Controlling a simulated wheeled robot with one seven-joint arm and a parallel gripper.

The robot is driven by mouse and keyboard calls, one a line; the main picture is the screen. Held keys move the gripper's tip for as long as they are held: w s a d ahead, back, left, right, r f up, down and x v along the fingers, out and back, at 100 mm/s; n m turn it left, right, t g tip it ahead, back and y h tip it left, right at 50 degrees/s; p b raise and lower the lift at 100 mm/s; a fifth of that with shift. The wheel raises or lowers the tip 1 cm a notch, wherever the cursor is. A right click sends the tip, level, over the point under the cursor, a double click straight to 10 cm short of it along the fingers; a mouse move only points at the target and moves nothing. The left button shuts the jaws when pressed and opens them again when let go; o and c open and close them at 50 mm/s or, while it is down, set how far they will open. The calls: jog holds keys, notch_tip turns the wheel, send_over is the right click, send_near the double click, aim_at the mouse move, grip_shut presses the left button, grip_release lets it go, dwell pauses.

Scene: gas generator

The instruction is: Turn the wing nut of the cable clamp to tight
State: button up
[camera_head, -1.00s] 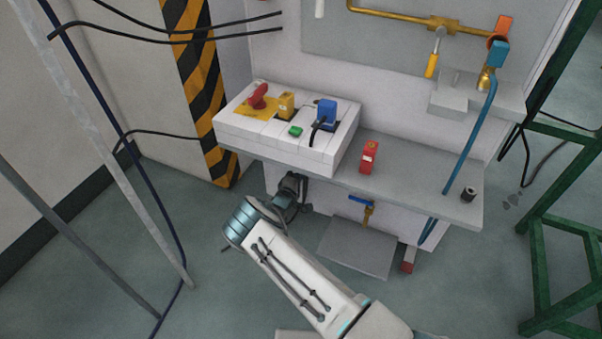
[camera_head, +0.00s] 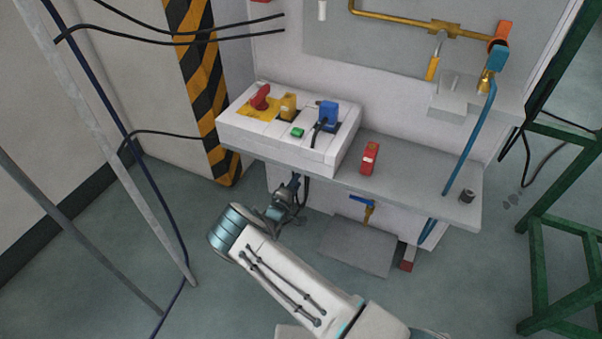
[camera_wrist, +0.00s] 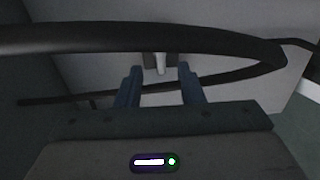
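My gripper (camera_head: 292,187) is low under the left part of the shelf, below the control box. In the wrist view my gripper (camera_wrist: 158,72) shows two blue-grey fingers held apart, pointing up the picture. A small pale upright piece on a dark mount, likely the wing nut of the cable clamp (camera_wrist: 160,62), is between and just beyond the fingertips. I cannot tell whether the fingers touch it. A thick black cable (camera_wrist: 150,38) loops across the wrist view, close to the fingers. In the head view the clamp and wing nut are hidden under the shelf.
The control box (camera_head: 290,135) with a red switch and blue plug sits on the grey shelf (camera_head: 425,185) above my gripper. A blue-handled valve (camera_head: 366,204) is to the right under the shelf. A pole (camera_head: 130,170) stands at left. Open floor lies around my arm.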

jog(key=p+v, duration=0.1)
jog(key=v, duration=0.7)
jog(key=shift+s, duration=0.1)
